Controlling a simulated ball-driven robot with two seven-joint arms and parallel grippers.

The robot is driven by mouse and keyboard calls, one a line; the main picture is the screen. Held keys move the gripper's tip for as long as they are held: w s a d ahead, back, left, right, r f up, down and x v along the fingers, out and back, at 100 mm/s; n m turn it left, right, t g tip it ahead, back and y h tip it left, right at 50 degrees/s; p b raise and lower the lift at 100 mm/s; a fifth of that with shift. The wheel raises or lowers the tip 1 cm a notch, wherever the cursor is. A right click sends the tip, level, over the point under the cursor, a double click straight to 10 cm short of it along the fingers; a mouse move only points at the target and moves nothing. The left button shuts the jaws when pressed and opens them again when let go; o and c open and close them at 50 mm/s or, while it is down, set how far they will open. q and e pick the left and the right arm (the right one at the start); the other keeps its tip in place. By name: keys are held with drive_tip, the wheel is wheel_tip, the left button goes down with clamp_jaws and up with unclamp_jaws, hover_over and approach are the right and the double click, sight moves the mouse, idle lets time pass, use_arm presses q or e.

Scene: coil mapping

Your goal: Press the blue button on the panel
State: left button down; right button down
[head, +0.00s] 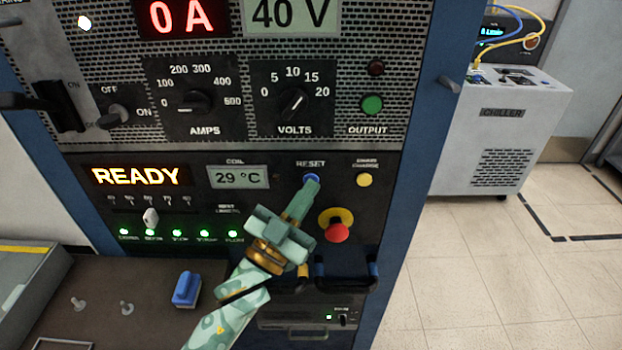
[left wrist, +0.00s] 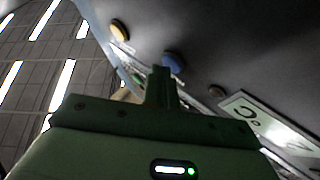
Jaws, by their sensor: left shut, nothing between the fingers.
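The blue button (head: 311,178) sits under the RESET label on the dark panel (head: 270,190). Only its upper edge shows in the head view, above my fingertips. My left gripper (head: 312,185) is shut and empty, with its tips right in front of the button. In the left wrist view the blue button (left wrist: 173,62) shows just beyond the tips of the shut fingers (left wrist: 161,75). I cannot tell whether the tips touch it. My right gripper is in neither view.
A yellow button (head: 364,180) is right of the blue one, and a red emergency knob (head: 337,231) is below right. A READY display (head: 135,175) is at the left. A chiller (head: 505,130) stands at the right over open tiled floor (head: 480,270).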

use_arm(q)
drive_tip(key=shift+s, duration=0.65)
drive_tip(key=shift+p, duration=0.3)
drive_tip(key=s+p, duration=0.2)
drive_tip(key=s, duration=0.3)
idle(0.6)
